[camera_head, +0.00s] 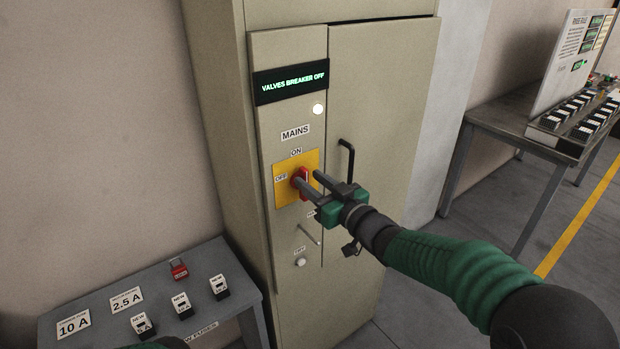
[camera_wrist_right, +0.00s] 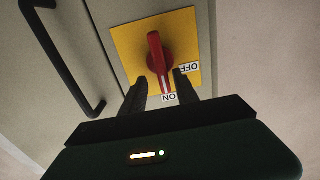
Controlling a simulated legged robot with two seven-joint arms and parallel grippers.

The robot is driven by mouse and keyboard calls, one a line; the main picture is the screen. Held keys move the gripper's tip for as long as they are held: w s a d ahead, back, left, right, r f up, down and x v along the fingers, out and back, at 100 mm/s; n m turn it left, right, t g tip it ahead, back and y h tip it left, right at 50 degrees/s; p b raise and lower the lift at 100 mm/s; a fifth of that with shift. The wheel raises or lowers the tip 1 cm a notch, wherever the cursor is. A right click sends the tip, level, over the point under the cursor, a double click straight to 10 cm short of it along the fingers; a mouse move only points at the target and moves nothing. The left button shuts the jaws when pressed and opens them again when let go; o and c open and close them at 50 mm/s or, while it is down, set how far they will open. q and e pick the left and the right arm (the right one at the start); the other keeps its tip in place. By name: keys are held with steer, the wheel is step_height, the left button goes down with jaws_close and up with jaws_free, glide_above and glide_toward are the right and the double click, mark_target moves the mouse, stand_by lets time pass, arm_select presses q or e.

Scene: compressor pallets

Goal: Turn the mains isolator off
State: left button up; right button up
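The mains isolator is a red rotary handle (camera_head: 304,183) on a yellow plate (camera_head: 283,193) on the cabinet front, marked ON above and OFF at left. In the right wrist view the red handle (camera_wrist_right: 158,56) appears inverted, its white-marked end at the ON label. My right gripper (camera_head: 308,184) is at the handle, with its fingers apart on either side of the handle's ON end. A gap shows on the left finger's side in the wrist view; contact at the right finger cannot be told. Only a green sliver of my left gripper shows at the head view's bottom edge, fingers hidden.
A display (camera_head: 291,81) reads VALVES BREAKER OFF, beside a lit white lamp (camera_head: 318,109). A black door handle (camera_head: 347,160) stands right of the isolator. A low table (camera_head: 88,297) holds a red padlock (camera_head: 179,268) and several fuses. Another table (camera_head: 497,117) stands at right.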

steer(key=shift+w+a+r, duration=0.1)
steer(key=shift+w+a, duration=0.2)
steer(key=shift+a, duration=0.3)
steer(key=shift+w+a, duration=0.1)
steer(key=shift+a, duration=0.05)
jaws_close()
arm_select(q)
steer(key=shift+a, duration=0.2)
arm_select(e)
steer(key=shift+f, duration=0.2)
